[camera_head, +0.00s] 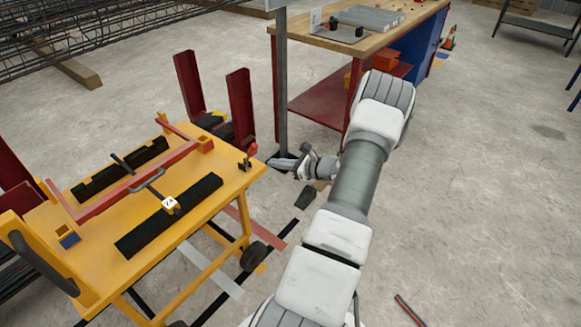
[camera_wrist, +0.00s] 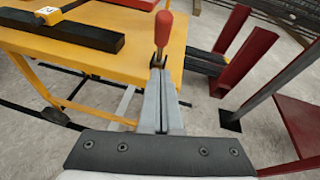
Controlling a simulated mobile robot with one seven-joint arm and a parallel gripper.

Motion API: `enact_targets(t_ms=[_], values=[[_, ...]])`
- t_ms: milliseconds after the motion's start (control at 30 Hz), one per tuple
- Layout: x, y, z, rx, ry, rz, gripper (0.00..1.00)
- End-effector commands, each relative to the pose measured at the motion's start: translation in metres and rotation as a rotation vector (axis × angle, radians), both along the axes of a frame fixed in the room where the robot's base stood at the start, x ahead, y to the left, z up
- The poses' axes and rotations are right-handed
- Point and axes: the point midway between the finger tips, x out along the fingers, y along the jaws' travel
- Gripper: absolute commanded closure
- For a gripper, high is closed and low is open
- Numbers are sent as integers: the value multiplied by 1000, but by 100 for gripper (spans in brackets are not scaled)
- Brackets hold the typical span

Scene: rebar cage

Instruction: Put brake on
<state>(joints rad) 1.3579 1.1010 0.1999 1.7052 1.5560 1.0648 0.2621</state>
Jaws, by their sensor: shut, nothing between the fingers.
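The yellow cart (camera_head: 110,240) stands at the left in the head view. A small lever with a red handle (camera_head: 253,151) on a dark base sits at its right corner; I take it as the brake. In the wrist view the red handle (camera_wrist: 163,29) stands upright, just beyond my fingertips. My gripper (camera_head: 269,162) is shut and empty, level with that corner and pointing at the lever. In the wrist view my gripper's fingers (camera_wrist: 158,70) lie together and overlap the lever's lower part. I cannot tell whether they touch it.
A red frame bar (camera_head: 135,182) and black padded blocks (camera_head: 170,215) lie on the cart top. Red uprights (camera_head: 240,105) and a grey post (camera_head: 281,85) stand close behind the corner. A wooden-topped workbench (camera_head: 385,32) is at the back. The floor at right is mostly clear.

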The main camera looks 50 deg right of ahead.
Motion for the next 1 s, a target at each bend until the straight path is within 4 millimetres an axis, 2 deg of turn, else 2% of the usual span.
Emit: enact_targets(t_ms=[33, 100, 300, 1000], values=[[10, 2, -5, 0, -1, 2, 100], [20, 4, 5, -4, -2, 4, 100], [37, 8, 14, -2, 0, 2, 100], [45, 9, 24, -2, 43, 1, 100]])
